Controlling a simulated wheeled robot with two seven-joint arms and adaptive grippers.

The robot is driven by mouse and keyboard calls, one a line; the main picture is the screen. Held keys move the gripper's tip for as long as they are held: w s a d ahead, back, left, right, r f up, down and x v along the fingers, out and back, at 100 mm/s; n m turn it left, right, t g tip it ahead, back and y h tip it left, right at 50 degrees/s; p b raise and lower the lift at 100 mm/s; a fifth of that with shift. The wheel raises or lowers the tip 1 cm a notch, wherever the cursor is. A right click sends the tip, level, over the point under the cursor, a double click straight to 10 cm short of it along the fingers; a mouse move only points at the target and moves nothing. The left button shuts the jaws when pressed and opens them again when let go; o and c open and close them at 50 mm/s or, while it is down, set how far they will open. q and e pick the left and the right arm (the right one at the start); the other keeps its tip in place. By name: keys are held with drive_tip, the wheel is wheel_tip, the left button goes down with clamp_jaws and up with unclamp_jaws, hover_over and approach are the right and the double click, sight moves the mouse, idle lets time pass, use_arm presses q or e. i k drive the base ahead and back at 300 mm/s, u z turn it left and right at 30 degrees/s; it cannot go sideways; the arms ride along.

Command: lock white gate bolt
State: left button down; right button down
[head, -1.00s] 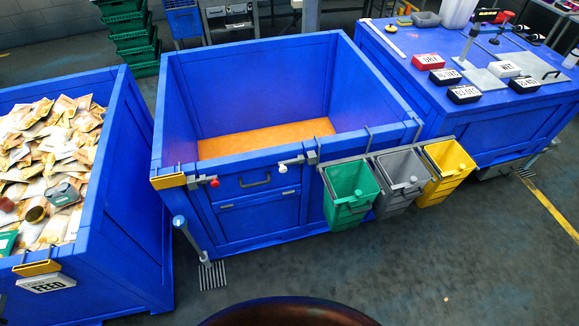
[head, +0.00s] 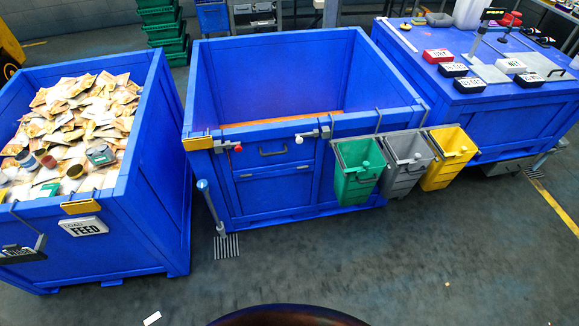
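The white gate bolt (head: 306,137) is on the front of the middle blue bin (head: 350,122), at the upper right of its front gate (head: 273,176). Its white knob sticks out to the left of a grey bracket. It is too small to tell whether the bolt is engaged. A red-knobbed bolt (head: 236,148) sits at the gate's upper left. The gate looks closed, with a dark handle near its top. Neither gripper is in the head view.
Green (head: 357,184), grey (head: 405,175) and yellow (head: 448,166) buckets hang right of the gate. A feed bin (head: 150,180) full of packets stands left. A grey post with a floor grate (head: 227,246) stands by the gate's left. The floor in front is mostly clear.

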sight(299, 136)
drive_tip(key=k, duration=0.65)
drive_tip(key=z, duration=0.55)
drive_tip(key=i, duration=1.6)
drive_tip(key=u, duration=0.5)
